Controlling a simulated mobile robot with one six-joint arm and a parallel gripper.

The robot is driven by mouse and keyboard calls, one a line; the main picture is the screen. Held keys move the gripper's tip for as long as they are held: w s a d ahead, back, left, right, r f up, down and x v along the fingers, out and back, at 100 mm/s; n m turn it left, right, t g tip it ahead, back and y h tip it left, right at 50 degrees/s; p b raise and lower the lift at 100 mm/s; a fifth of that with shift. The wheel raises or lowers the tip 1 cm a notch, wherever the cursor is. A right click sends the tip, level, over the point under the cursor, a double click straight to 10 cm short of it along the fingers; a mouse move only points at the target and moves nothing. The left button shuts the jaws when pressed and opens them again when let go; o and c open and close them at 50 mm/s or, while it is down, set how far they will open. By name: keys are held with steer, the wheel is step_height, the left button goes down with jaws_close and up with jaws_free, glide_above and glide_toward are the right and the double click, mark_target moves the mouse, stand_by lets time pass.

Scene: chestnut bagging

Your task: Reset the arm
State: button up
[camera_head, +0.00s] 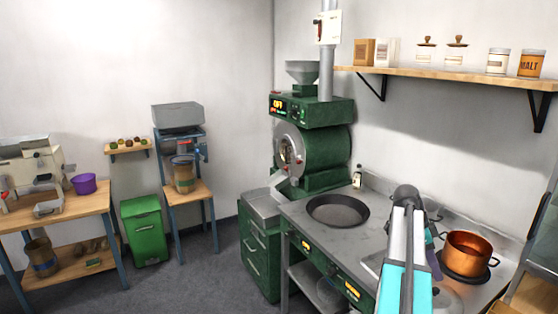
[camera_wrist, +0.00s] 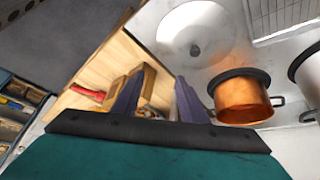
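My arm (camera_head: 405,255), teal and white, reaches over the right part of the steel stove counter. My gripper (camera_head: 434,262) is mostly hidden behind the arm in the head view, just left of the copper pot (camera_head: 468,250). In the wrist view my gripper (camera_wrist: 158,88) shows two purple fingers standing apart. I see nothing held between them; a wooden box lies beyond. The copper pot (camera_wrist: 241,100) is right of the fingers and apart from them in that view.
A dark pan (camera_head: 338,209) sits on the counter left of my arm. A green roaster (camera_head: 315,150) stands behind it. A wooden wall shelf (camera_head: 450,81) with jars hangs above. A green bin (camera_head: 144,230) and worktables are at the left. Grey floor lies open between.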

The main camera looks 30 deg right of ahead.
steer(key=w+a+f+n+b, duration=0.25)
steer(key=w+a+f, duration=0.25)
steer(key=a+f, duration=0.65)
steer(key=w+a+f+n+b, duration=0.1)
steer(key=w+a+f+n, duration=0.3)
steer(key=a+f, duration=0.75)
steer(key=s+a+f+n+g+y+b, duration=0.15)
steer(key=a+f+n, duration=0.25)
steer(key=a+f, duration=1.25)
steer(key=s+a+f+n+y+b, duration=0.2)
steer(key=s+a+f+n+b, duration=0.1)
steer(key=s+a+f+n, duration=1.3)
step_height(320, 180, down, 3)
steer(key=s+a, duration=0.1)
steer(key=a, duration=0.2)
steer(key=shift+s, duration=0.25)
steer(key=shift+o, duration=0.2)
steer(key=shift+n+t, duration=0.25)
